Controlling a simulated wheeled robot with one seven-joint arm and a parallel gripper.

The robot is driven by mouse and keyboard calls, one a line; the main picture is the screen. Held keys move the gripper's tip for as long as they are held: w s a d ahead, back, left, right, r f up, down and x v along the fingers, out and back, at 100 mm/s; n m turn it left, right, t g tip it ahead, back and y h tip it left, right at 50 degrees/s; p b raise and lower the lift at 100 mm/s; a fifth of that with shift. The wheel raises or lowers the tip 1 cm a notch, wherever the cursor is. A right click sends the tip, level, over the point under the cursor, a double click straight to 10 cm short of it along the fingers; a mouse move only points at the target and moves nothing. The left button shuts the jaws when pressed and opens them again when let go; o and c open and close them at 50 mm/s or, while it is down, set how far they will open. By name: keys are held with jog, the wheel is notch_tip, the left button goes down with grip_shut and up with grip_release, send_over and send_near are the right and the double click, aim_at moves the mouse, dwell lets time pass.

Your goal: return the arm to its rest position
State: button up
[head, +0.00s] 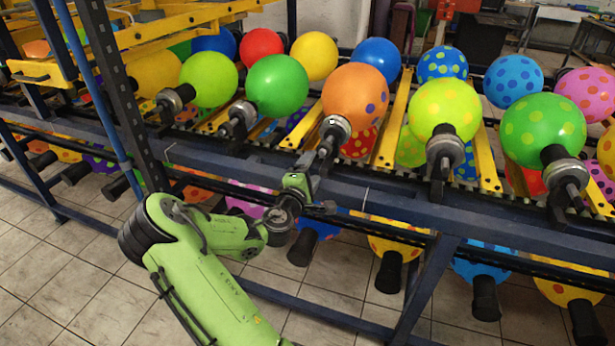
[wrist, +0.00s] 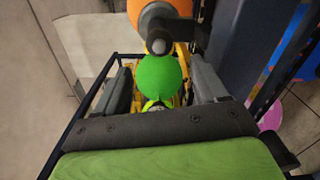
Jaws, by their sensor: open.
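My green arm (head: 205,285) reaches in from the bottom of the head view. My gripper (head: 318,165) is in front of the rack, near the dark holder (head: 335,127) of an orange balloon (head: 355,97). In the wrist view my gripper (wrist: 162,78) has its two grey fingers spread wide apart. A green balloon (wrist: 158,75) shows between them, with nothing visibly clamped. The orange balloon also shows at the top of the wrist view (wrist: 152,15). I cannot tell the exact gap between my fingers and the holder in the head view.
Coloured balloons on dark holders line the blue rack rail (head: 400,195), including a green dotted one (head: 543,131) and a yellow-green one (head: 444,106). More balloons hang on a lower row. A dark upright post (head: 113,90) stands close left of my arm. Tiled floor (head: 50,290) is clear at lower left.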

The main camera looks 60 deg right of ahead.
jog(key=shift+s+a, duration=0.15)
jog(key=shift+a, duration=0.55)
jog(key=shift+s+a, duration=0.1)
jog(key=shift+a, duration=0.6)
